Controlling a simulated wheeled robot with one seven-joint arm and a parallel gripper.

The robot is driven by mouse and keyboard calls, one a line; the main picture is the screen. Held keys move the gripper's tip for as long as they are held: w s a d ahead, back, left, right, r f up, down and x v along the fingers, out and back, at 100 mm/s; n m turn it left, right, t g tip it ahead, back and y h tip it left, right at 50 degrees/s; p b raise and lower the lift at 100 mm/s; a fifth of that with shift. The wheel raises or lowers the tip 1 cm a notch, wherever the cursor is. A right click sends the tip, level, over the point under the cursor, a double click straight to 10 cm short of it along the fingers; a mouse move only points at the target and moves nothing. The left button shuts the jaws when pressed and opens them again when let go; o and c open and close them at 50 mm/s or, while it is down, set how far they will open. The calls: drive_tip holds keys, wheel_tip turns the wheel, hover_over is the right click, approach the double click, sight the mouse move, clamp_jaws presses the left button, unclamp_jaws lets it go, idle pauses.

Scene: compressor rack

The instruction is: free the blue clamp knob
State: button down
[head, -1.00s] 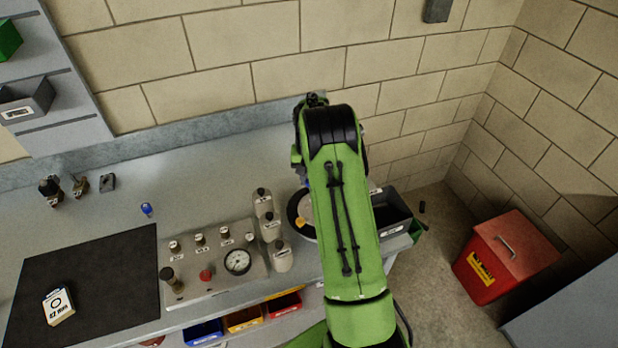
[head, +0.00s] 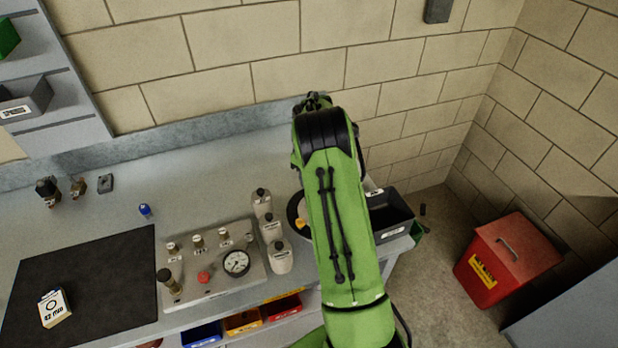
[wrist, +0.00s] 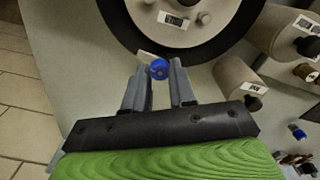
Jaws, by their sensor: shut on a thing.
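The blue clamp knob (wrist: 160,69) shows in the wrist view between my fingertips, at the rim of a round, black-edged unit (wrist: 231,38) with a pale face. My gripper (wrist: 160,75) is shut on the knob, one grey finger on each side. A pale strip lies beside the knob, partly hidden by it. In the head view my green arm hides the gripper and the knob. Only the left edge of the round unit (head: 294,212) shows there.
Pale bottles (head: 271,229) stand close left of my arm, beside a gauge panel (head: 212,284). A dark open bin (head: 391,222) is to the right. A small blue item (head: 145,211) lies on the bench. A red bin (head: 508,262) stands on the floor.

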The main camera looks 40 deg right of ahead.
drive_tip(key=shift+n, duration=0.6)
drive_tip(key=c, duration=0.9)
unclamp_jaws()
wheel_tip(320, 180, up, 16)
drive_tip(key=shift+f+p, duration=0.1)
drive_tip(key=shift+p, duration=1.05)
